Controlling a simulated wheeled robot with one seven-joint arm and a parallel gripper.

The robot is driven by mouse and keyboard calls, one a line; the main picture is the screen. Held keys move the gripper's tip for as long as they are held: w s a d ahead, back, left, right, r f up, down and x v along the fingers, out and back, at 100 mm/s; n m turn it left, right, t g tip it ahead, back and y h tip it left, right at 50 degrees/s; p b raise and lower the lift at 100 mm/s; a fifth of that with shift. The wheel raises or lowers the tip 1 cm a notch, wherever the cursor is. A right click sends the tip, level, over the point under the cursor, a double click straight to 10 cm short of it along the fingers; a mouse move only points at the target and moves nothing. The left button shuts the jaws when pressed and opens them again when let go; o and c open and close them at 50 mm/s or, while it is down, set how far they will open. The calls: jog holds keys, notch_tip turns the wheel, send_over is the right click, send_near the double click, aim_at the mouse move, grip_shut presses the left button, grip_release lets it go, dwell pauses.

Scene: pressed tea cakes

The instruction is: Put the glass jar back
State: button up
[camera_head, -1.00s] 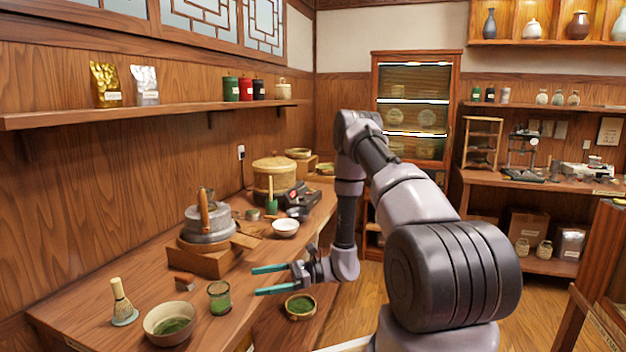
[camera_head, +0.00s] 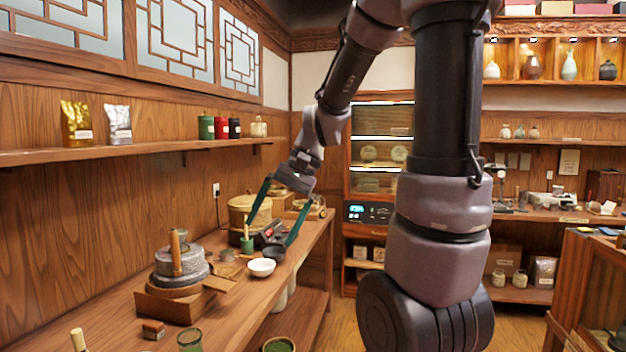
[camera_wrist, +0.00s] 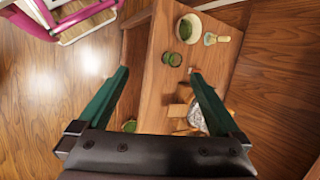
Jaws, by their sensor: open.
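A glass jar with green powder (camera_head: 190,341) stands on the left wooden bench (camera_head: 225,318), cut off by the bottom edge of the head view. In the wrist view the jar (camera_wrist: 173,60) shows from above, beside a bowl of green powder (camera_wrist: 188,27). My gripper (camera_head: 270,235) is open and empty, its two green fingers pointing down. It hangs above the back part of the bench, well away from the jar. In the wrist view the jar appears between and beyond the spread fingers (camera_wrist: 158,73).
A stone mill (camera_head: 182,262) on a wooden base stands mid-bench, with a small brown block (camera_head: 153,330) in front. A white bowl (camera_head: 262,267) and a wicker basket (camera_head: 247,212) are farther back. Canisters line the wall shelf (camera_head: 160,152).

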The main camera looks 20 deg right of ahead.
jog(key=s+d+r+n+t+h, duration=0.1)
jog(key=s+d+r+t+h, duration=0.1)
jog(key=r, duration=0.3)
jog(key=s+d+r+t+h, duration=0.1)
jog(key=s+d+r+t, duration=0.3)
jog(key=s+t, duration=0.1)
jog(key=shift+r+n+h, duration=0.35)
jog(key=shift+n+h, duration=0.05)
